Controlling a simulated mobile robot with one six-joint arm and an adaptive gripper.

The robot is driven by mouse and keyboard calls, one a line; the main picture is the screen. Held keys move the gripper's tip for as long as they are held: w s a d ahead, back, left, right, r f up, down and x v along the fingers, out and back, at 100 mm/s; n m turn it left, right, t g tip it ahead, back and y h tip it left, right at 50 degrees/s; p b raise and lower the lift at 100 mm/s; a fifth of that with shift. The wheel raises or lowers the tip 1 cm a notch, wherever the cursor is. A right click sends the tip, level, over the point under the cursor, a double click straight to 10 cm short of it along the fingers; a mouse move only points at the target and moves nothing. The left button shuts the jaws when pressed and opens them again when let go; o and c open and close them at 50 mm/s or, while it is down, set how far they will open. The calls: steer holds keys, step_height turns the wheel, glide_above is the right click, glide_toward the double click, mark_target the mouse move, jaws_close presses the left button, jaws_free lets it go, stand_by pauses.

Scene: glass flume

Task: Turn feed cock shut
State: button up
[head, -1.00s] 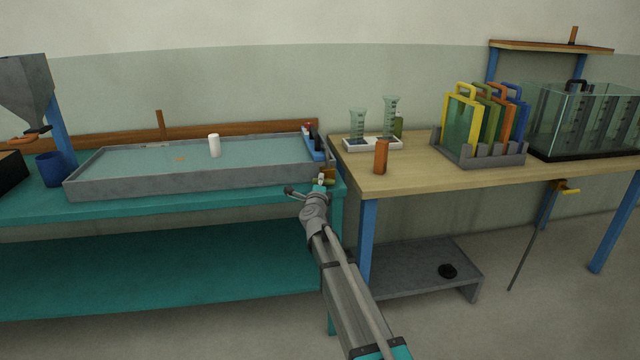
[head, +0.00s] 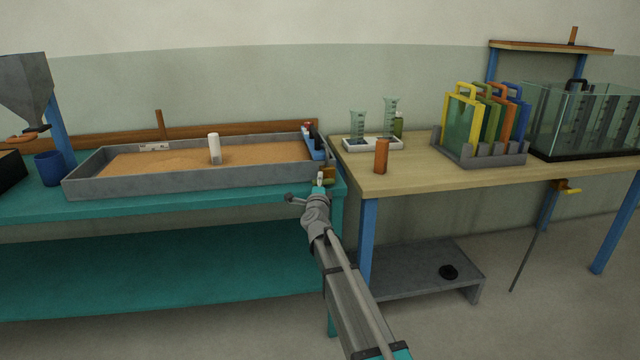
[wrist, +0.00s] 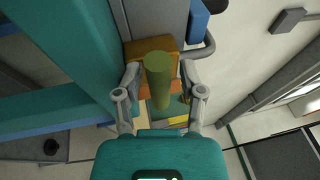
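The brass-coloured cock (head: 328,175) sits at the right end of the long grey tray, low on its outer side. My gripper (head: 320,186) is right at it, and my arm hides part of it. In the wrist view, a stubby olive-yellow bar (wrist: 158,82) stands between the two fingers of my gripper (wrist: 160,78), with an orange-brown block (wrist: 150,48) behind it. Orange parts show on both sides of the bar. Whether the fingers press on anything is not clear.
The grey tray (head: 185,185) holds sand and a white upright cylinder (head: 214,149) on the teal bench (head: 150,205). A wooden table (head: 430,172) at right carries an orange cylinder (head: 381,156), beakers and a rack of coloured frames. Another yellow cock (head: 567,187) hangs under the glass tank.

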stand_by(0.4)
steer(key=shift+r+m+g+h+p, duration=0.15)
steer(key=shift+r+m+h+p, duration=0.1)
steer(key=shift+m+p, duration=0.45)
steer(key=shift+r+m+g+h+p, duration=0.2)
steer(key=shift+m+p, duration=0.3)
steer(key=shift+m, duration=0.4)
steer(key=shift+s, duration=0.2)
steer(key=s+f+b, duration=0.2)
steer(key=s, duration=1.1)
steer(key=s+d+f+n+g+y+p, duration=0.3)
steer(key=s+d+f+n+g+y, duration=0.2)
steer(key=s+d+f+n+g, duration=0.7)
steer(key=shift+s+d+f+n+g+p, duration=0.3)
steer(key=shift+s+n, duration=0.8)
steer(key=shift+n, duration=2.6)
steer(key=shift+a, duration=0.1)
